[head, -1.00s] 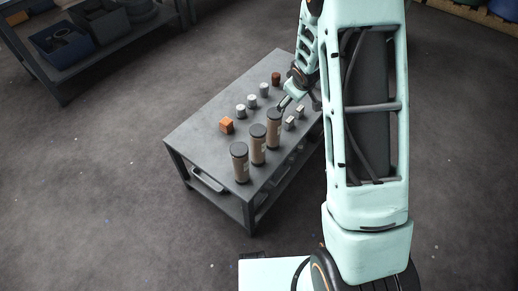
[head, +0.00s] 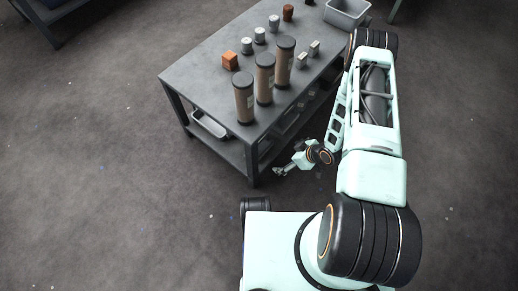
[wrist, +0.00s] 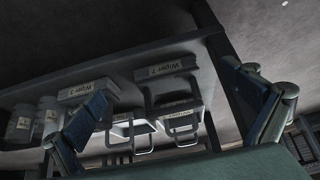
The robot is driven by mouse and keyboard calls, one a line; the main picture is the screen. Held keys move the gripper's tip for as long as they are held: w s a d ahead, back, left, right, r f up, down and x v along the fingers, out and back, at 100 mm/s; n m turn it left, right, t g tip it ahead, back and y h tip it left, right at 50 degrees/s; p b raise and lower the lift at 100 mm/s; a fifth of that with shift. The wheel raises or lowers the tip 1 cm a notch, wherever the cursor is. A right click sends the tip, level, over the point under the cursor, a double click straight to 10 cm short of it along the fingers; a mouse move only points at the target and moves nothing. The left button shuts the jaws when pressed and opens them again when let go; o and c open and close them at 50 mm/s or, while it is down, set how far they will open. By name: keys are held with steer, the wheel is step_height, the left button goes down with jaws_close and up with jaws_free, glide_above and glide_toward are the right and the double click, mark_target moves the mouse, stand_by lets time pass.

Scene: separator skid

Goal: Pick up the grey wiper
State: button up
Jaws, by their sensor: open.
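My gripper (head: 281,170) is low beside the near right side of the grey table (head: 208,65), below the tabletop. In the wrist view its two fingers stand wide apart and empty (wrist: 165,82). Beyond and between them are two grey boxy pieces with pale labels that seem to read "Wiper": one in the middle (wrist: 165,68) and one at left (wrist: 88,90). Two looped metal frames (wrist: 142,130) hang or stand below them, one with another pale label. I cannot tell which piece is the grey wiper. Nothing touches the fingers.
Pale labelled jars (wrist: 20,125) stand at the left of the wrist view. The floor at left is clear.

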steer(key=w+a+f+b, duration=0.1)
steer(key=w+a, duration=0.2)
steer(key=a, duration=0.1)
steer(key=w+a+f+b, duration=0.2)
steer(key=w+a, duration=0.1)
steer(key=w+a+f+b, duration=0.1)
steer(key=w+a, duration=0.2)
steer(key=a, duration=0.1)
steer(key=shift+a+f+b, duration=0.2)
steer(key=shift+a+b, duration=0.1)
steer(key=shift+b, duration=0.1)
steer(key=shift+r, duration=0.1)
steer(key=c, duration=1.4)
steer(key=shift+o, duration=0.2)
